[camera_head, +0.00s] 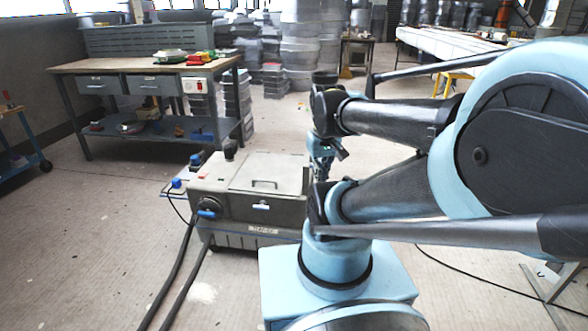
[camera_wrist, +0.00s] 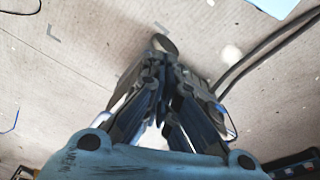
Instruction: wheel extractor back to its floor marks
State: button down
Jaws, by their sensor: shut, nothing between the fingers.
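The extractor (camera_head: 250,205), a low grey box with a lid handle and a front label, stands on the floor left of my arm in the head view. A grey corner mark (camera_wrist: 53,32) lies on the floor at upper left. No marks are clear in the head view.
A workbench (camera_head: 150,67) with drawers stands behind the extractor at left. A blue cart (camera_head: 20,150) is at the left edge. Stacked moulds (camera_head: 300,45) stand at the back. A thin cable (camera_head: 470,282) crosses the right floor. The front-left floor (camera_head: 80,250) is clear.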

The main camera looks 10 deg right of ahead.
jog(key=w+a+n+g+h, duration=0.1)
jog(key=w+a+n, duration=0.15)
jog(key=w, duration=0.65)
jog(key=w+a+n, duration=0.1)
jog(key=w+n, duration=0.3)
jog(key=w, duration=0.4)
jog(key=w+a+n+g+h, duration=0.1)
jog(key=w+a+n, duration=0.15)
jog(key=w, duration=0.65)
jog(key=w+a+f+n, duration=0.35)
jog(key=w+f, duration=0.25)
jog(key=w, duration=0.2)
jog(key=s+d+f, duration=0.1)
jog(key=d+f, duration=0.5)
jog(key=f, duration=0.4)
jog(key=shift+s+d+g, duration=0.25)
jog(key=shift+s+g, duration=0.15)
jog(key=shift+n, duration=0.25)
